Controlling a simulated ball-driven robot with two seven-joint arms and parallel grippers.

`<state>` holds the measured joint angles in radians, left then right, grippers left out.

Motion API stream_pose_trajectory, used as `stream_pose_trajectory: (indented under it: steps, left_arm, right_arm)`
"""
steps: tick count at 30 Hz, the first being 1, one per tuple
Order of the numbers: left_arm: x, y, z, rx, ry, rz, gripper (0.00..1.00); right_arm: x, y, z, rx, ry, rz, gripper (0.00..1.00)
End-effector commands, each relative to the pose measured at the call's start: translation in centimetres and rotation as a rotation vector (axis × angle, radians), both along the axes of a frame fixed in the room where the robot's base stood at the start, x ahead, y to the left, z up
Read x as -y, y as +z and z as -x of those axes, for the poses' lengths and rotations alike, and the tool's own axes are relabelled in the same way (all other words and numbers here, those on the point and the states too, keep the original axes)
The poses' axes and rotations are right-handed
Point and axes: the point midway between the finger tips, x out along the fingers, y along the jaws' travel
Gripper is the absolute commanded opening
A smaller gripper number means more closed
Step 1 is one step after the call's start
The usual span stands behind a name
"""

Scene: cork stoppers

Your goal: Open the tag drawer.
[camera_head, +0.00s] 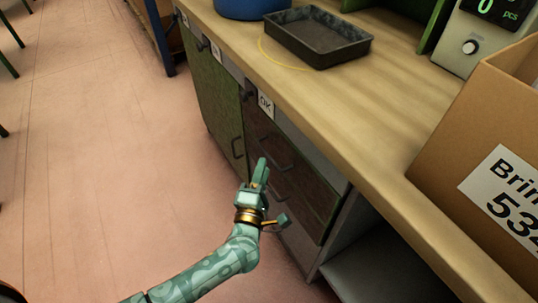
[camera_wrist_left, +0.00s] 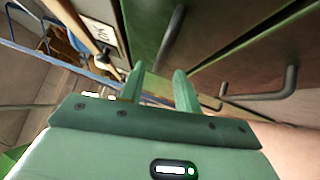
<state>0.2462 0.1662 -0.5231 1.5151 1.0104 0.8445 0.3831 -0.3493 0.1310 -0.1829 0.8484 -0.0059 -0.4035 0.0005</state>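A dark brown drawer unit (camera_head: 300,190) with bar handles sits under the bench; it also shows in the wrist view. An upper drawer handle (camera_head: 277,153) shows just beyond my left gripper in the head view, with another handle below it. In the wrist view, one dark handle (camera_wrist_left: 173,38) is ahead of the fingers and another handle (camera_wrist_left: 291,82) is at the right. No drawer is visibly pulled out, and I cannot read which is the tag drawer. My left gripper (camera_wrist_left: 158,88) has its fingers apart, with no handle between them; in the head view it (camera_head: 261,172) is in front of the drawers. My right gripper is out of view.
An OK label (camera_head: 265,104) hangs at the bench edge (camera_head: 330,150), above the drawers. A green cabinet door (camera_head: 217,105) is to the left. A black tray (camera_head: 318,38), a cardboard box (camera_head: 450,150) and a scale (camera_head: 478,42) stand on top. The floor (camera_head: 110,150) is clear.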

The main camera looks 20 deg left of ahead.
Motion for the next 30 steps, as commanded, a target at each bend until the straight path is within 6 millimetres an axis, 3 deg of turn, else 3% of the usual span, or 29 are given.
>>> stream_pose_trajectory:
  steps: [3, 9, 20, 24, 30]
  left_arm:
    - [-0.3, 0.0, -2.6, 0.0, 0.001, 0.0, 0.33]
    - [-0.7, 0.5, -5.1, -0.002, 0.0, -0.001, 0.33]
    - [-0.7, 0.8, -5.7, 0.0, -0.001, -0.002, 0.33]
    - [-0.7, 0.8, -5.7, 0.0, -0.001, -0.002, 0.0]
    - [-0.8, 0.8, -5.6, -0.001, -0.001, -0.002, 0.0]
  right_arm:
    - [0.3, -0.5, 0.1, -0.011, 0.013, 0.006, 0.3]
    - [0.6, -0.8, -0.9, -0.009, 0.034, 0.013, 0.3]
    - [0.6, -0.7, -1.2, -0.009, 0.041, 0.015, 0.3]
    - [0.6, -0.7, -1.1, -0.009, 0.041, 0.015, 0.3]
    - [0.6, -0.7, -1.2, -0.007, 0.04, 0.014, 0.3]
